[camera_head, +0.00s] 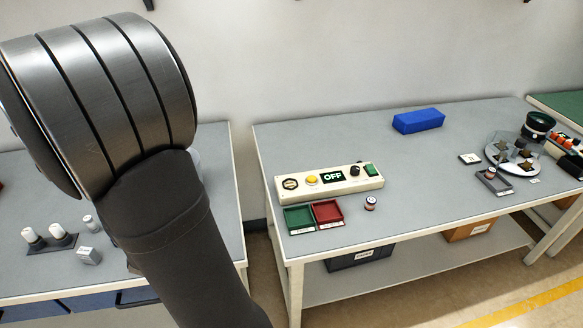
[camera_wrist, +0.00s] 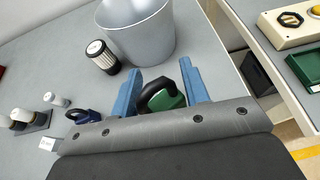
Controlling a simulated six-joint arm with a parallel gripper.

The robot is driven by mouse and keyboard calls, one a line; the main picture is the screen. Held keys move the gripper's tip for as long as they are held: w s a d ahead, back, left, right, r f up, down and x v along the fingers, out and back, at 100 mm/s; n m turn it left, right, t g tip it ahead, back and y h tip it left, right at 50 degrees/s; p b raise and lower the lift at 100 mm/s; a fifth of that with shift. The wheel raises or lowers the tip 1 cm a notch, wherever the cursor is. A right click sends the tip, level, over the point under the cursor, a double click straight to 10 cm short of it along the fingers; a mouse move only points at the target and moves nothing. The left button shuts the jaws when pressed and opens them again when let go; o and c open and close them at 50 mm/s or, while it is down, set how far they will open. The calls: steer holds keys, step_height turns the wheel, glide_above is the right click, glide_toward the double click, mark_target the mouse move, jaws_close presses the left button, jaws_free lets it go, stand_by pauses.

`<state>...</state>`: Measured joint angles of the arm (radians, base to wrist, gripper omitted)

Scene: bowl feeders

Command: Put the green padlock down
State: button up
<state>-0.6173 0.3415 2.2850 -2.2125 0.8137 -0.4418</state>
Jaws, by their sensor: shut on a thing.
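In the wrist view my gripper (camera_wrist: 161,72) has its two blue fingers around the green padlock (camera_wrist: 167,101). The padlock has a green body and a thick black shackle turned to the left. The gripper is shut on it. The frames do not clearly show whether the padlock touches the grey bench below (camera_wrist: 60,66). In the head view my arm covers the gripper and the padlock.
A grey bucket (camera_wrist: 136,38) and a black-and-white cylinder (camera_wrist: 103,57) stand just beyond the fingers. A dark blue padlock-like thing (camera_wrist: 82,116) lies left of the gripper. A gap separates this bench from the right bench (camera_head: 420,215), which bears a control panel (camera_head: 330,180) and trays.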

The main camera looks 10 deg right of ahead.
steer(key=w+d+f+m+h, duration=0.2)
steer(key=w+d+m+h, duration=0.15)
steer(key=w+d, duration=1.45)
steer(key=w+d+f+m+g+h, duration=0.15)
steer(key=w+d, duration=0.25)
steer(key=d, duration=0.7)
steer(key=w+d+m+g+h, duration=0.1)
steer(key=w+d+h, duration=0.15)
steer(key=d, duration=0.85)
steer(key=m+g+h, duration=0.3)
steer(key=m+g, duration=0.1)
glide_above(413, 171)
steer(key=shift+t, duration=0.25)
step_height(413, 171, down, 7)
steer(key=shift+r, duration=0.1)
steer(key=shift+f, duration=2.2)
